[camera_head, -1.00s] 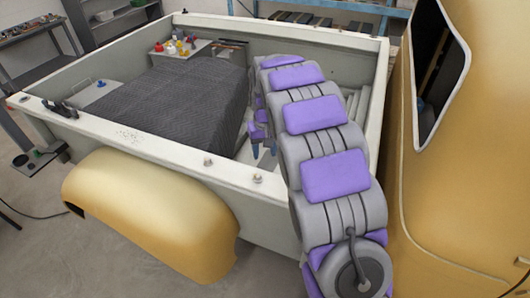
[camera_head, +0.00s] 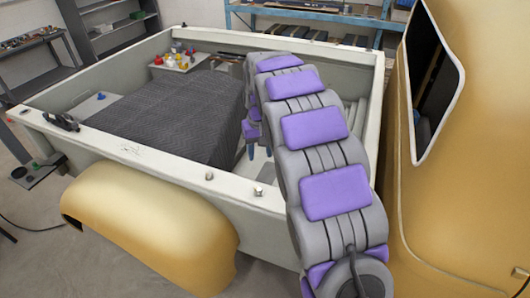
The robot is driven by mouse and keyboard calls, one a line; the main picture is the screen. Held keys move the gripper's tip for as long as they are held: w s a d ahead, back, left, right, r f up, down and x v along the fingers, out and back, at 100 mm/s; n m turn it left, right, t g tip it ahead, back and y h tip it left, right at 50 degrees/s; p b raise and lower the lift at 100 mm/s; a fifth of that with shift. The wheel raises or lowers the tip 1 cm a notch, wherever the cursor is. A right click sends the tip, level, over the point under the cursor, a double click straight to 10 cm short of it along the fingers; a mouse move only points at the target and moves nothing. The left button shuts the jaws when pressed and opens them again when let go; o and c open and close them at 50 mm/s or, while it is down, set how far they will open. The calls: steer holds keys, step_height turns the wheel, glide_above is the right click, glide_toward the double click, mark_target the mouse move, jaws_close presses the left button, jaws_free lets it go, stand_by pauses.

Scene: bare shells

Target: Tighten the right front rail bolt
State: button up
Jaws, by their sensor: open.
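The pale truck-bed rail (camera_head: 150,154) runs along the near side of the bed. Two small bolts stand up from it, one bolt (camera_head: 209,175) near its middle and another bolt (camera_head: 258,192) farther right, close to my arm. Both look upright; how tight they are cannot be told. My gripper (camera_head: 259,152) hangs with fingers pointing down over the inside of the bed, beyond the near rail and apart from both bolts. Its fingers are apart and nothing shows between them. My arm covers the right end of the near rail.
A dark textured cover (camera_head: 175,110) fills much of the bed. A tray (camera_head: 180,62) with small coloured bottles sits at the far corner. A yellow fender (camera_head: 150,215) bulges below the near rail. The yellow cab (camera_head: 480,150) stands close to the right of my arm.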

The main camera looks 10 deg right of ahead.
step_height(320, 180, up, 22)
steer(key=p, duration=0.6)
steer(key=shift+s+d+r, duration=0.15)
steer(key=shift+s+r, duration=0.05)
stand_by(1.6)
